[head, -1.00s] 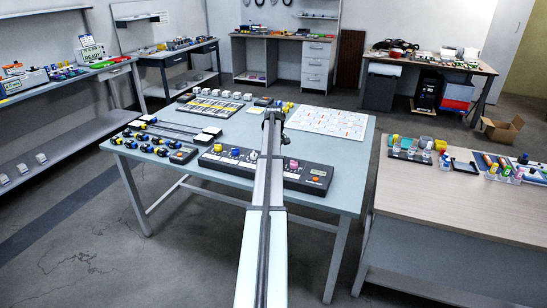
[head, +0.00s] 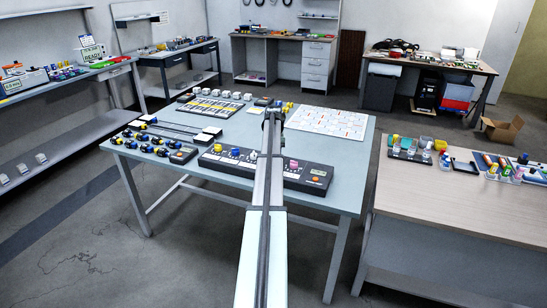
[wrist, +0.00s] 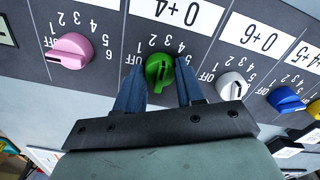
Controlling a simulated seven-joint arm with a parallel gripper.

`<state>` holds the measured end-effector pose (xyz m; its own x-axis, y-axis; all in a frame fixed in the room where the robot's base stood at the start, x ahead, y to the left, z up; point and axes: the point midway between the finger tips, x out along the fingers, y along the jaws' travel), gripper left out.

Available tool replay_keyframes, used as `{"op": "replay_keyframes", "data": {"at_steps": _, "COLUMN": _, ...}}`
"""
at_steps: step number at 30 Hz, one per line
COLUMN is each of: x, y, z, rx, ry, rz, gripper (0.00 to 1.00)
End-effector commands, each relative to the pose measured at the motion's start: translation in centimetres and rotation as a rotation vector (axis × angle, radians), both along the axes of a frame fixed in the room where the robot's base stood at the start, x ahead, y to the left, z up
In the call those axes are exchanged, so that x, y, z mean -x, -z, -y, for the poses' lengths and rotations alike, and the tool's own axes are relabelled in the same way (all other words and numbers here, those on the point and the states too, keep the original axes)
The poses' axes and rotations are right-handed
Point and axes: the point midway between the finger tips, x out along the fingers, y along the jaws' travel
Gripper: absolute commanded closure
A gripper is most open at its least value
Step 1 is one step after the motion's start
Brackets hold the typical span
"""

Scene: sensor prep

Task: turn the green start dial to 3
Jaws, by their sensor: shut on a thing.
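In the wrist view, the green dial (wrist: 159,69) sits on a dark panel between the two fingers of my gripper (wrist: 160,88), which is shut on it. A dark slot marks the dial's face. Printed numbers and OFF stand around it, upside down in this view; I cannot tell surely which number the dial points to. In the head view, the dark control panel (head: 215,160) lies along the front of the blue-grey table (head: 322,198). My arm crosses over the panel there and hides the green dial.
A pink dial (wrist: 72,50) is left of the green one. A white dial (wrist: 232,86), a blue dial (wrist: 286,99) and a yellow dial are to its right. Number labels (wrist: 178,13) lie beyond. A white sheet (head: 328,122) lies at the table's back right.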

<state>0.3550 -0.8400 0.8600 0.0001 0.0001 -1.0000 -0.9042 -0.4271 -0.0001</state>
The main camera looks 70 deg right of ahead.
Motion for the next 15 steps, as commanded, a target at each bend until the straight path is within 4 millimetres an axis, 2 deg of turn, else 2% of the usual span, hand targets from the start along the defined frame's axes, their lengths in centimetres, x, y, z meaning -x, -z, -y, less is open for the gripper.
{"op": "replay_keyframes", "data": {"at_steps": 15, "x": 0.0, "y": -0.01, "z": 0.01, "rx": 0.0, "ry": 0.05, "rz": 0.0, "gripper": 0.93}}
